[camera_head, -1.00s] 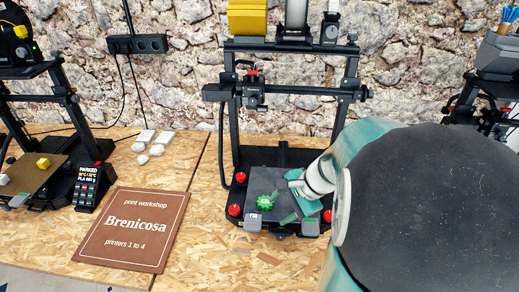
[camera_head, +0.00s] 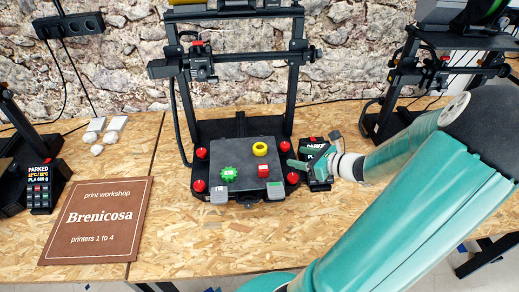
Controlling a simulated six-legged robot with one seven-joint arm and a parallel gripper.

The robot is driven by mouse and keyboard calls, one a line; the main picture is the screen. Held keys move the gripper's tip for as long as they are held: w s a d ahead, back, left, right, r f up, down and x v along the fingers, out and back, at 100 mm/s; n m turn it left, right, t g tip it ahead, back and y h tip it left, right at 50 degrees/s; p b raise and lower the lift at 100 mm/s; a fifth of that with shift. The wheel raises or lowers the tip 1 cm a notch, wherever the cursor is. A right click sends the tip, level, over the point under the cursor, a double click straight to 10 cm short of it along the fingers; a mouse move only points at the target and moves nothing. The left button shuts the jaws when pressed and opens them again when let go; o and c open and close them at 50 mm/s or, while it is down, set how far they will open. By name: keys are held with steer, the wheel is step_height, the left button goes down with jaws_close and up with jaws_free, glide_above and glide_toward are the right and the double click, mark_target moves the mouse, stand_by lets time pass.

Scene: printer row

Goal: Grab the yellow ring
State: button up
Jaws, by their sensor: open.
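The yellow ring (camera_head: 260,149) lies flat at the back right of the grey print bed (camera_head: 240,186) of the middle printer. A green gear-shaped piece (camera_head: 228,174) and a red block (camera_head: 263,171) lie on the same bed. The red block is just in front of the ring. My gripper (camera_head: 294,156) comes in from the right at the bed's right edge. It is open and apart from the ring, with dark green fingers. Its far finger is hard to make out against the printer's screen unit.
The middle printer's frame (camera_head: 292,85) stands behind the bed, with a crossbar and print head (camera_head: 201,66) above. A screen unit (camera_head: 318,178) stands right of the bed. Another printer (camera_head: 390,90) is at right. A brown sign (camera_head: 97,220) lies at left. The front table is clear.

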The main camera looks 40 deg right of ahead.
mark_target(266, 151)
steer(key=x, duration=1.3)
steer(key=shift+f, duration=0.2)
steer(key=shift+c, duration=0.2)
steer(key=c, duration=0.6)
